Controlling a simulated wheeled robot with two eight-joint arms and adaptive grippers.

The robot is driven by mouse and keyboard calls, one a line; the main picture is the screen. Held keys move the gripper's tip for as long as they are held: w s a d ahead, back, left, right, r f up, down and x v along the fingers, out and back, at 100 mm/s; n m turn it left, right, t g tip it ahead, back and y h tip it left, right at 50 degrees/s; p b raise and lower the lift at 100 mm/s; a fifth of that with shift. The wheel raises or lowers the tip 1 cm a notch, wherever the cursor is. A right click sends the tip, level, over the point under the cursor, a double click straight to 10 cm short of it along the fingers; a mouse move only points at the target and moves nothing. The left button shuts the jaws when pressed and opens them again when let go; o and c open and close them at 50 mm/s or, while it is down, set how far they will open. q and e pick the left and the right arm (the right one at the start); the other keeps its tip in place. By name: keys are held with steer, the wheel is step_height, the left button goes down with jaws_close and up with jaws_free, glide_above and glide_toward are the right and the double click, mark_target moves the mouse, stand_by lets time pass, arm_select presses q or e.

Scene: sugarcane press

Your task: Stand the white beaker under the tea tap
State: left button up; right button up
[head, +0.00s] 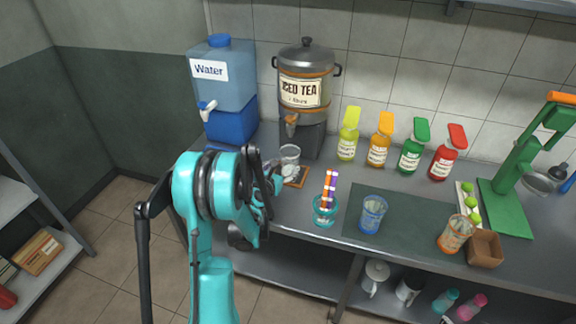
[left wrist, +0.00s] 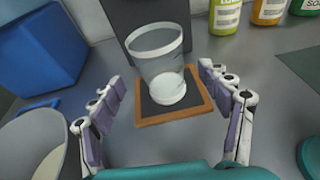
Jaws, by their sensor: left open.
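The clear beaker with a white rim (head: 290,154) stands upright on a dark, brown-edged coaster (head: 303,181) in front of the iced tea dispenser (head: 304,90). The tea tap (head: 291,119) shows just above the beaker in the head view. In the left wrist view the beaker (left wrist: 160,62) is whole and stands toward the back of the coaster (left wrist: 178,112). My left gripper (head: 274,180) is open at the coaster's near side, its fingers (left wrist: 163,85) spread to either side of the beaker, with gaps showing. My right gripper is not in view.
A blue water dispenser (head: 225,85) stands left of the tea. Syrup bottles (head: 379,142) line the wall. A teal straw holder (head: 325,212) and a blue glass (head: 373,212) stand to the right. A grey round container (left wrist: 35,145) is cut off at the wrist view's lower left.

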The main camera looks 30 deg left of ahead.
arm_select(q)
steer(key=s+d+r+m+g+h, duration=0.2)
steer(key=s+d+r+m, duration=0.2)
steer(key=d+m, duration=0.5)
steer(key=s+d+r+m+g+h, duration=0.1)
steer(key=s+d+r+m, duration=0.35)
steer(key=d+m, duration=0.45)
steer(key=s+d+m+g, duration=0.2)
steer(key=s+d+m, duration=0.1)
steer(key=s+m, duration=0.7)
steer(key=s+d+f+m+g, duration=0.1)
steer(key=s+d+m, duration=0.3)
steer(key=s+m, duration=0.6)
steer(key=shift+s+d+f+g, duration=0.25)
steer(key=shift+s+g, duration=0.4)
steer(key=shift+g, duration=0.15)
